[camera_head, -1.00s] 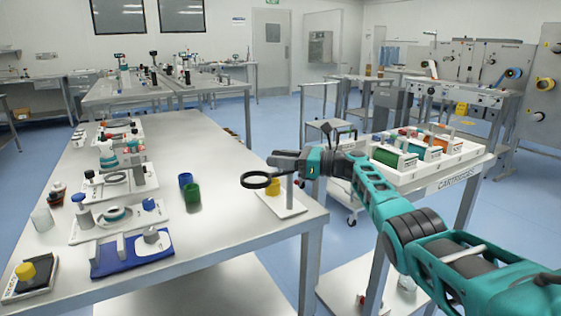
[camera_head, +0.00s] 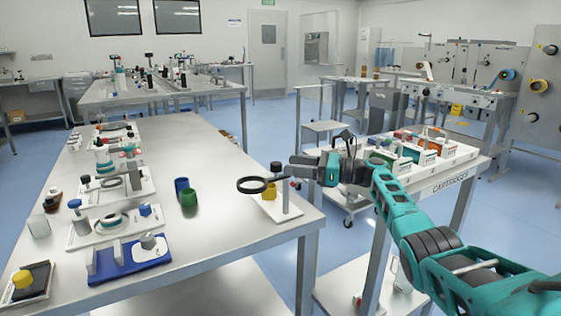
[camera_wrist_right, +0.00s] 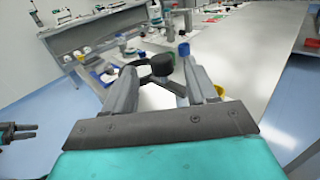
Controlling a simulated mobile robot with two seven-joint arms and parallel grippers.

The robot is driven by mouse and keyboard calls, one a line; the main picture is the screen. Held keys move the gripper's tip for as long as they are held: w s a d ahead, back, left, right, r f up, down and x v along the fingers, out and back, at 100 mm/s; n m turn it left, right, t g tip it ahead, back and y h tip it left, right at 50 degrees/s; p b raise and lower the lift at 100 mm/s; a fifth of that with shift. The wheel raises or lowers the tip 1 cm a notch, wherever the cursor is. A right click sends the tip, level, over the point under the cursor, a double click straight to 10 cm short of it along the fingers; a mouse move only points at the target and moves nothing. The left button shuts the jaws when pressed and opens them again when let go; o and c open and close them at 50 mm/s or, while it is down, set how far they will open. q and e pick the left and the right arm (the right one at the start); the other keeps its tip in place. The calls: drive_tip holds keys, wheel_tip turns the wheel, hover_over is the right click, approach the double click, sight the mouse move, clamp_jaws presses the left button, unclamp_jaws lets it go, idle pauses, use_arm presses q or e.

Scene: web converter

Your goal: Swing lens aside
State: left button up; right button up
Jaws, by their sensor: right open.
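The lens (camera_head: 262,184) is a black ring on a side arm of an upright post with a dark knob (camera_head: 276,166) on top. It stands on a white base (camera_head: 268,205) near the table's right edge, and the ring overlaps a yellow pot (camera_head: 270,189). My right gripper (camera_head: 296,166) is open, right of the post. In the right wrist view the black knob (camera_wrist_right: 162,64) shows between its spread fingers, and the left finger partly hides the ring. Contact cannot be told. A dark gripper, likely my left (camera_wrist_right: 24,131), shows at the wrist view's left edge, its jaws unclear.
Blue (camera_head: 181,185) and green (camera_head: 189,198) cups stand left of the lens. Several fixtures on white bases line the table's left side. A cartridge rack (camera_head: 448,160) stands behind my right arm. The table's middle (camera_head: 200,150) is clear.

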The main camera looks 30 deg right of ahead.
drive_tip(key=v, duration=0.7)
drive_tip(key=shift+s, duration=0.1)
